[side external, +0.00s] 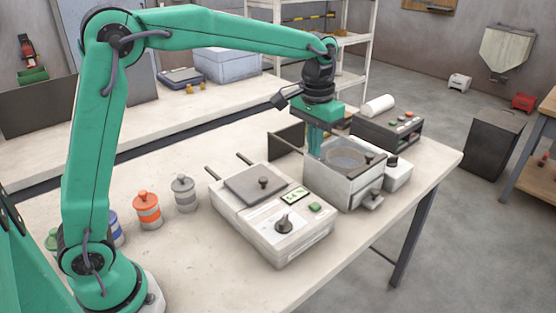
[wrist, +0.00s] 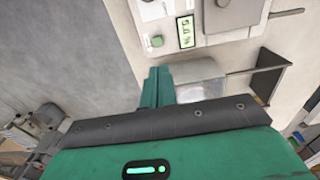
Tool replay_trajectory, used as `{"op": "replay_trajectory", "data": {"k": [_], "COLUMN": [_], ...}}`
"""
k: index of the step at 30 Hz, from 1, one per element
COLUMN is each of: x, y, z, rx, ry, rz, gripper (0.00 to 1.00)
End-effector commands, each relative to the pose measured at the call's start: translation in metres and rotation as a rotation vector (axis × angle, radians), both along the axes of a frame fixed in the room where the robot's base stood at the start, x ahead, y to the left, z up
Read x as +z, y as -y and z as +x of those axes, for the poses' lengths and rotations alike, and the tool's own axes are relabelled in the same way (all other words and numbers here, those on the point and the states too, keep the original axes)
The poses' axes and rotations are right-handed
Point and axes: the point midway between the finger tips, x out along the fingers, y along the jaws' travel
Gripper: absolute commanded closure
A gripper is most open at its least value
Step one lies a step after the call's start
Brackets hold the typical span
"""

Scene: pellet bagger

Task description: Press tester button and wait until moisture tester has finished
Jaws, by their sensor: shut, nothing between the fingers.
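The moisture tester (side external: 270,235) is a pale box in the middle of the table with a grey knobbed lid, a dark dial and a lit green display (side external: 293,196) showing digits. Its green tester button (side external: 315,207) sits beside the display. The wrist view shows the button (wrist: 157,41) and the display (wrist: 186,32) at the top. My gripper (side external: 315,150) is shut and empty, pointing down at the left rim of the open-topped box behind the tester. In the wrist view my gripper (wrist: 158,75) is below the button, apart from it.
The open-topped box (side external: 345,190) holds a round pan, and its dark flap (side external: 287,140) stands up at its left. A dark unit with buttons (side external: 388,133) is behind it. Several lidded jars, including an orange one (side external: 147,210), stand left. The table front is clear.

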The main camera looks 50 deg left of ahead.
Motion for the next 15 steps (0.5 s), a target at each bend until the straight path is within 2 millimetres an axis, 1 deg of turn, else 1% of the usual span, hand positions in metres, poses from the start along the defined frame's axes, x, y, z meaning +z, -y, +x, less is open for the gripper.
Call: {"op": "replay_trajectory", "data": {"k": [3, 6, 15], "x": [-0.0061, -0.0084, -0.0092], "y": [0.0038, 0.0053, 0.0057], "z": [0.0072, 0.0100, 0.0111], "rx": [-0.001, 0.000, 0.000], "ry": [-0.015, -0.021, -0.024], "rz": [0.002, 0.003, 0.004], "gripper": [1.00, 1.00, 1.00]}}
